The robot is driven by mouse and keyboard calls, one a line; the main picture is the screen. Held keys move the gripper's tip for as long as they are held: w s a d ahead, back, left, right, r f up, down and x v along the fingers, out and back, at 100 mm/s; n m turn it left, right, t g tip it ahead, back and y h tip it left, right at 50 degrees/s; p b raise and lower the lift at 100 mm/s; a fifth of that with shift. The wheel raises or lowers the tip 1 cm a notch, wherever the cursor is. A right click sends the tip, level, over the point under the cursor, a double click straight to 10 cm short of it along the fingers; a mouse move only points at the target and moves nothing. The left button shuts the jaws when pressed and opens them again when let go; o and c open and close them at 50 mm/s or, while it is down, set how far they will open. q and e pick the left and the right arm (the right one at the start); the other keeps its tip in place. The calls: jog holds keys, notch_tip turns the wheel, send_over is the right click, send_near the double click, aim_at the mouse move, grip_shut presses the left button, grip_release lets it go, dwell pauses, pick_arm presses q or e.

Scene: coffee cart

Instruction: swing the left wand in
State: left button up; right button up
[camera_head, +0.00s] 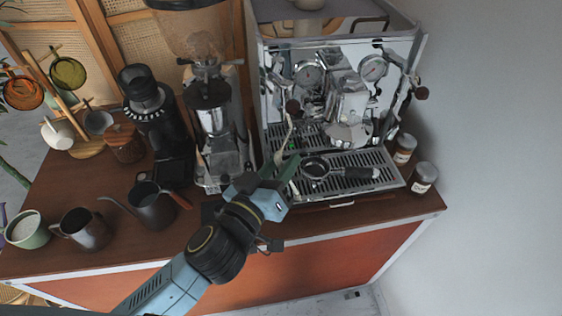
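The left wand (288,136) is a thin light metal tube on the left front of the espresso machine (345,90). A dark knob (292,106) is at its top, and it slants down and slightly left over the drip tray. My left gripper (281,163) reaches up from below to the wand's lower end. Its two greenish fingers look spread apart, with the wand tip at or between them. I cannot tell whether they touch it. My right gripper is not in view.
A portafilter (318,169) lies on the drip tray (352,160), right of my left gripper. Grinders (213,120) stand close on the left. A gooseneck kettle (152,207) and a pitcher (86,230) are further left. Two jars (423,178) stand at the right.

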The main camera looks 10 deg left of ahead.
pick_arm(q)
grip_shut()
dwell(0.3)
jog(key=shift+w+f, duration=0.1)
jog(key=shift+f, duration=0.05)
